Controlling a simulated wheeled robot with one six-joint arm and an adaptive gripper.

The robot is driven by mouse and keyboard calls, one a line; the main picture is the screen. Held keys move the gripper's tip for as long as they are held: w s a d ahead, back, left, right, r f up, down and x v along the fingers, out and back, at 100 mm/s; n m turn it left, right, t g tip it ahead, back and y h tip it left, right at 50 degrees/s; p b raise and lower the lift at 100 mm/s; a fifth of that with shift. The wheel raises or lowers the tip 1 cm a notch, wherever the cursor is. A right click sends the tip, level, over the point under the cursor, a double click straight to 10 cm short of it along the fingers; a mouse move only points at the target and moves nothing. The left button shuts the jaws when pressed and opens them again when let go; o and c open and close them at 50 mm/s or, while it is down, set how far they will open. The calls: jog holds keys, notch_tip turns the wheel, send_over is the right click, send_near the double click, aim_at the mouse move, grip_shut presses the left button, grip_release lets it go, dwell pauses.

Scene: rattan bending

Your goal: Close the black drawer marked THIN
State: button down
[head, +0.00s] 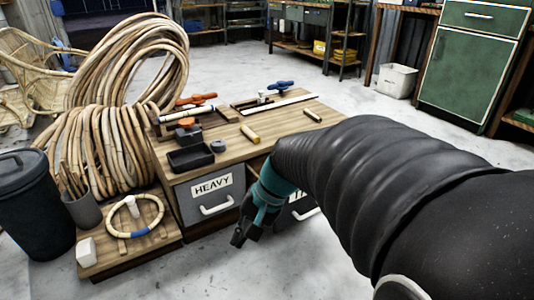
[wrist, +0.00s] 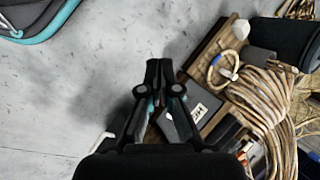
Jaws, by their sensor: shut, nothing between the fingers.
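The black drawer marked THIN (head: 291,212) is mostly hidden behind my arm in the head view. Part of its white label and its pale handle (head: 306,214) show below the arm. Its front appears to stand out farther than the grey HEAVY drawer (head: 203,197) to its left. My gripper (head: 238,238) is shut and empty, low in front of the bench, near the gap between the two drawers. In the wrist view my gripper (wrist: 158,68) points over bare floor, and a white handle (wrist: 97,142) shows at lower left. The THIN drawer's body is hidden there.
The wooden bench (head: 235,145) carries a black tray (head: 190,160), clamps and short rattan pieces. Big rattan coils (head: 95,150), a black bin (head: 38,205) and a low wooden platform (head: 130,255) stand left. The floor in front of the bench is clear.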

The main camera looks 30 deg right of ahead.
jog(key=w+d+f+m+t+y+p, duration=0.2)
jog(key=w+d+f+m+t+y, duration=0.15)
jog(key=w+d+m, duration=0.45)
jog(key=w+d+f+m+t+y+p, duration=0.1)
jog(key=w+d+f+m+t+y, duration=0.1)
jog(key=w+d+m+t, duration=0.5)
jog(key=s+d+f+m+t+h+p, duration=0.1)
jog(key=s+d+f+m+t+h, duration=0.2)
jog(key=d, duration=0.5)
jog(key=s+d+f+m+t+h, duration=0.1)
jog(key=d+f+m+h, duration=0.3)
jog(key=d, duration=0.5)
jog(key=s+d+f+m+t+h+p, duration=0.1)
jog(key=s+d+f+m+t+h, duration=0.15)
jog(key=d+f+m, duration=0.45)
jog(key=w+r+n+g, duration=0.1)
jog(key=w+r, duration=0.1)
jog(key=w, duration=1.2)
jog(key=shift+w+r, duration=0.15)
jog(key=shift+w, duration=0.15)
jog(key=shift+a, duration=0.1)
